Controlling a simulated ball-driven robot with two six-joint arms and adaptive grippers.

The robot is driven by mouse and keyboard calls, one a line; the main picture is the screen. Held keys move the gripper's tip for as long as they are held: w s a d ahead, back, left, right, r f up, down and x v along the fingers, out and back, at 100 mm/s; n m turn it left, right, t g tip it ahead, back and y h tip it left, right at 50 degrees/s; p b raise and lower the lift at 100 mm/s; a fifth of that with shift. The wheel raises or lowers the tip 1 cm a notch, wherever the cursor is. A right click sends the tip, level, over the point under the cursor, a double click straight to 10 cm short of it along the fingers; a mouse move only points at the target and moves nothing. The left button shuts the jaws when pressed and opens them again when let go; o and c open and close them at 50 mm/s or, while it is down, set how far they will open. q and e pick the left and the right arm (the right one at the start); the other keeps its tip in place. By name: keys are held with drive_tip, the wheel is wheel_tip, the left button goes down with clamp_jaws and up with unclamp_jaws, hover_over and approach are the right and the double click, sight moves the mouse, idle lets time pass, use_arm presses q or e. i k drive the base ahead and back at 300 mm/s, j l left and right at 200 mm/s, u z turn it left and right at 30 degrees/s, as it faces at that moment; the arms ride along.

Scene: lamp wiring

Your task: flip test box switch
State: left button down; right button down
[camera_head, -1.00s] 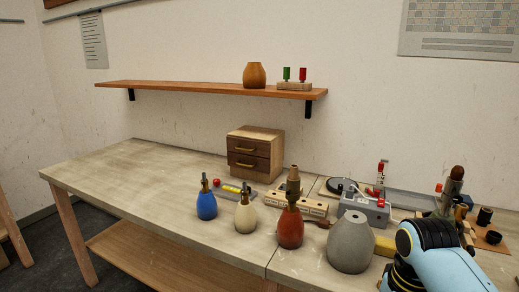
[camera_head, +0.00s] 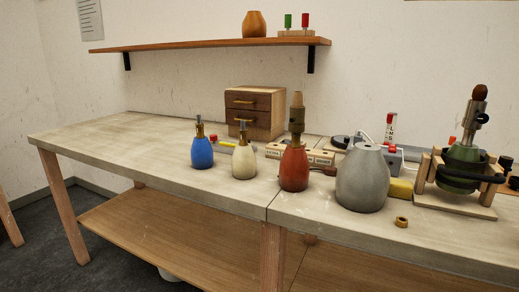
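A grey box (camera_head: 394,159), which looks like the test box, stands at the back right of the workbench. The grey vase-shaped lamp base (camera_head: 362,182) in front hides much of it. A small red part (camera_head: 392,149) shows on the box, but I cannot make out a switch or its position. A white cable (camera_head: 367,137) rises behind the grey base. Neither of my grippers is in view.
Blue (camera_head: 202,152), cream (camera_head: 244,162) and red (camera_head: 294,168) lamp bases stand along the workbench (camera_head: 120,150). A green base (camera_head: 460,168) sits in a wooden stand at right. A yellow block (camera_head: 400,189) and brass ring (camera_head: 401,222) lie nearby. The left bench top is clear.

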sight(392, 148)
drive_tip(key=k+l, duration=0.1)
drive_tip(key=l, duration=0.3)
drive_tip(key=k+l+u, duration=0.15)
drive_tip(key=l, duration=0.25)
drive_tip(key=k+l, duration=0.1)
drive_tip(key=l, duration=0.3)
drive_tip(key=k+l+u, duration=0.1)
drive_tip(key=l, duration=0.3)
drive_tip(key=k, duration=0.05)
